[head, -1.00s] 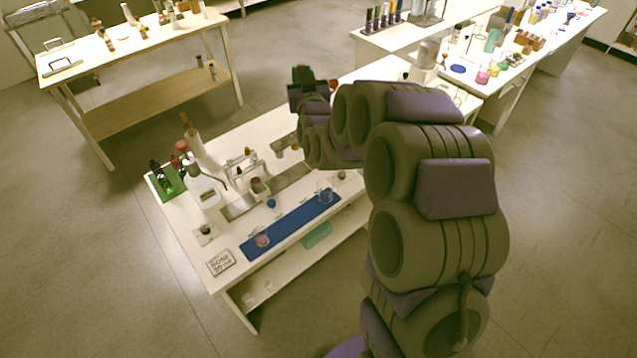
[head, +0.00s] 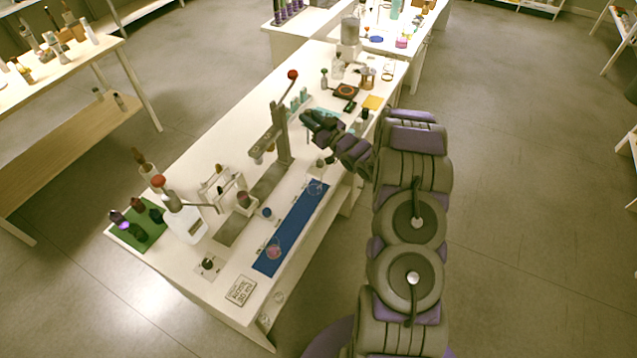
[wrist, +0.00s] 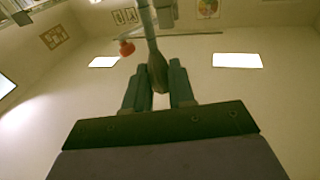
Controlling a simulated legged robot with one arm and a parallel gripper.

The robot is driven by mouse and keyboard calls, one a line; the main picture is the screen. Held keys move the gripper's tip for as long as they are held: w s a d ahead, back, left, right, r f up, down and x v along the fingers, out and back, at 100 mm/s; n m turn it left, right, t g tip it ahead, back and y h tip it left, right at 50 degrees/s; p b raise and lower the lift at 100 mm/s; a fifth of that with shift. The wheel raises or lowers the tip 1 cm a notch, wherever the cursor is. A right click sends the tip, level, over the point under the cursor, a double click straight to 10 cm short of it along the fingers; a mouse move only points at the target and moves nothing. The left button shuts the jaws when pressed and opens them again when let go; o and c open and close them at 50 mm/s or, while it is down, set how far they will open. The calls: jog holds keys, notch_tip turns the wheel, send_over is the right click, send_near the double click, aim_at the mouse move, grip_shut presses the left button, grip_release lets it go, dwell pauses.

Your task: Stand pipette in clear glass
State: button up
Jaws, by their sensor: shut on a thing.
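The pipette (wrist: 155,60) shows in the wrist view as a thin stem with a wider brownish bulb. My gripper (wrist: 158,88) is shut on the bulb, one finger on each side. In the head view my gripper (head: 314,122) is above the bench, beyond the far end of the blue mat (head: 290,228). A clear glass (head: 316,188) stands at the mat's far end, below and near my gripper. A glass with pink liquid (head: 273,252) stands at the near end. I cannot make out the pipette's tip in the head view.
A tall press with a red knob (head: 292,74) rises left of my gripper. Small items crowd the far end.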

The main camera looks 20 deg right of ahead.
jog(key=s+d+f+n+g+y+b, duration=0.1)
jog(key=s+f, duration=0.5)
jog(key=f, duration=0.9)
jog(key=shift+s+d+n+y+b, duration=0.2)
jog(key=shift+n+y+b, duration=0.3)
jog(key=shift+y+b, duration=0.45)
jog(key=shift+o, duration=1.4)
jog(key=shift+a, duration=0.1)
jog(key=o, duration=0.4)
jog(key=shift+a+r, duration=0.15)
jog(key=shift+a, duration=0.7)
jog(key=p+v, duration=0.3)
jog(key=v, duration=1.4)
jog(key=shift+d+r, duration=0.15)
jog(key=shift+d, duration=0.15)
